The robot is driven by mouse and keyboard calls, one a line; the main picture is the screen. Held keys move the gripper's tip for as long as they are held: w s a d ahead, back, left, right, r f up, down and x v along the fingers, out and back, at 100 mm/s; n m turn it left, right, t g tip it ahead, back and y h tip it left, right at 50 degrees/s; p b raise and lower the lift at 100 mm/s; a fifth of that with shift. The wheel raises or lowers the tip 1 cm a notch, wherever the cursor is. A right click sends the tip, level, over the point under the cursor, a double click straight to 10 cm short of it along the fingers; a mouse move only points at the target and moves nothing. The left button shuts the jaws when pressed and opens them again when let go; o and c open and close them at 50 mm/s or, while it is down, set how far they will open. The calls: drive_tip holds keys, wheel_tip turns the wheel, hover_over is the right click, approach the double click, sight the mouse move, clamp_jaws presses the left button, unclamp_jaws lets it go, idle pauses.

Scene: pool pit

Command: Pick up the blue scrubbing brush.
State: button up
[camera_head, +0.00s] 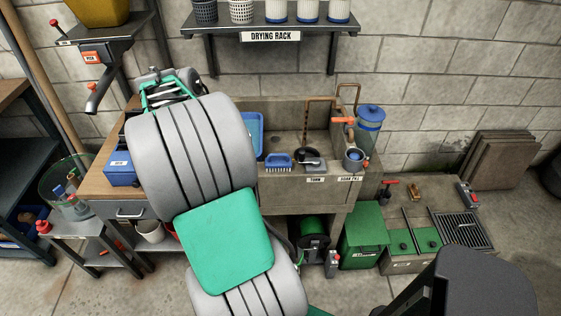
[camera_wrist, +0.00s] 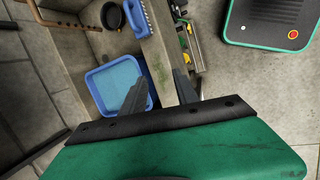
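The blue scrubbing brush (camera_head: 278,160), with pale bristles, rests on the front ledge of the stone sink (camera_head: 290,188) in the head view. In the wrist view a blue piece with pale bristles, which looks like the same brush (camera_wrist: 139,17), shows at the top edge, partly cut off. My gripper (camera_wrist: 161,75) is open, its two dark fingers apart with nothing between them. In the wrist view the brush lies beyond the fingertips, apart from them.
A blue basin (camera_wrist: 97,104) stands in the sink, close to my fingers in the wrist view. A dark round pan (camera_head: 307,156) and a grey cup (camera_head: 353,158) are right of the brush. A copper tap (camera_head: 306,117) rises behind. The drying rack shelf (camera_head: 225,29) hangs above.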

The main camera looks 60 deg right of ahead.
drive_tip(key=n+g, duration=0.1)
drive_tip(key=g, duration=0.1)
approach(276, 154)
drive_tip(key=f, duration=0.1)
drive_tip(key=x, duration=0.7)
drive_tip(key=shift+s+d+f, duration=0.1)
drive_tip(key=shift+s+d, duration=0.15)
drive_tip(key=shift+d, duration=0.1)
drive_tip(key=shift+a, duration=0.1)
drive_tip(key=shift+c, duration=0.5)
clamp_jaws()
